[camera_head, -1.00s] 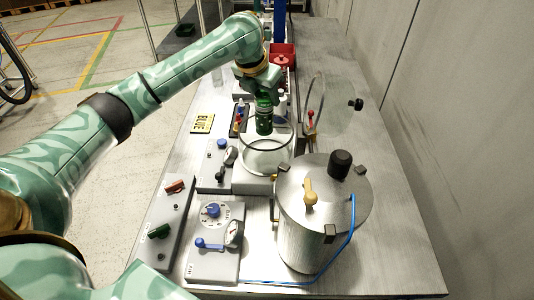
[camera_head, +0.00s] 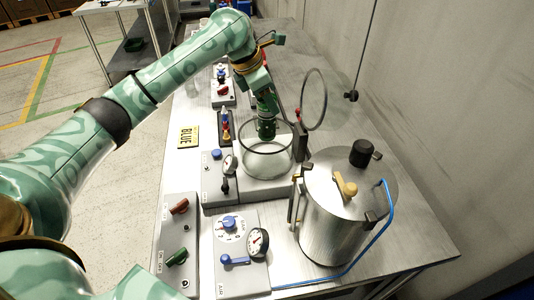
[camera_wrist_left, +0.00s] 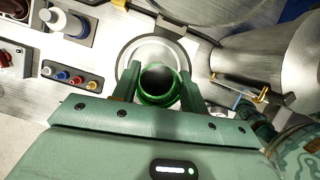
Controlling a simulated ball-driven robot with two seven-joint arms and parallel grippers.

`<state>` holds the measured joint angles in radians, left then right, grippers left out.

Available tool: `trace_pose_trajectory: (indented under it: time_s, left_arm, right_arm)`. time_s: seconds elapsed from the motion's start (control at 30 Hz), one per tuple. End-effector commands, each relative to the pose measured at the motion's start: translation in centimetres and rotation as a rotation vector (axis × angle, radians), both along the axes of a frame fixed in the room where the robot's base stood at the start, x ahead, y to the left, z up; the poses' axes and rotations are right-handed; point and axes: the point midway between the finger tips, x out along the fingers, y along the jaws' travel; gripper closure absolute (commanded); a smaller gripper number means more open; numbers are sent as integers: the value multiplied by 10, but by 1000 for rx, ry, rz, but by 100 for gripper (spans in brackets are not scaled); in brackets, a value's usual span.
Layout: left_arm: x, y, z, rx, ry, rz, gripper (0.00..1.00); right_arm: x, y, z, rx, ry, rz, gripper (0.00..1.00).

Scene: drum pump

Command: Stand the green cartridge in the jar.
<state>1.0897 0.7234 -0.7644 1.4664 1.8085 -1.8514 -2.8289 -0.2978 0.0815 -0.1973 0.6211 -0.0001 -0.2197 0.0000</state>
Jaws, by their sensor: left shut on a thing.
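The green cartridge (camera_head: 267,129) is held upright in my left gripper (camera_head: 266,108), whose fingers are shut on it. The glass jar (camera_head: 266,160) stands open on a grey base, and the cartridge's lower end is at the jar's mouth, overlapping its far rim in the head view. In the left wrist view the cartridge (camera_wrist_left: 159,84) shows as a green ring between the fingertips, with the jar's round rim (camera_wrist_left: 127,55) around and beyond it. I cannot tell how deep the cartridge's lower end sits. My right gripper is not in view.
A steel drum (camera_head: 338,225) with a black knob and blue hose stands near right. A round clear lid (camera_head: 314,99) stands raised beside the jar. Control boxes (camera_head: 240,245) with gauges line the near left.

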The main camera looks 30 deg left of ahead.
Motion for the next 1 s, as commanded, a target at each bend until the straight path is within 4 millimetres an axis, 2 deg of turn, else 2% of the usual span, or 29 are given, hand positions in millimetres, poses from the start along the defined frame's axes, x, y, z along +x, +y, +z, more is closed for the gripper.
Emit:
trace_pose_trajectory:
  time_s: [0.1,0.2,0.37,0.57,0.97,1.0]
  left_arm:
    - [-1,0,-30,-1,6,-6,100]
    - [-1,0,-49,-1,5,-5,100]
    - [0,0,-63,0,3,-4,100]
    - [0,1,-93,1,4,-3,100]
    - [0,1,-99,1,1,-4,100]
    - [0,1,-99,1,2,-4,48]
  right_arm:
    - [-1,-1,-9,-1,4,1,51]
    - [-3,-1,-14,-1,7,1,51]
    - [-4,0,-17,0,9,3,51]
    - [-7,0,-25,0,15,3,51]
    - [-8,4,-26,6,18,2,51]
    - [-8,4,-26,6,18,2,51]
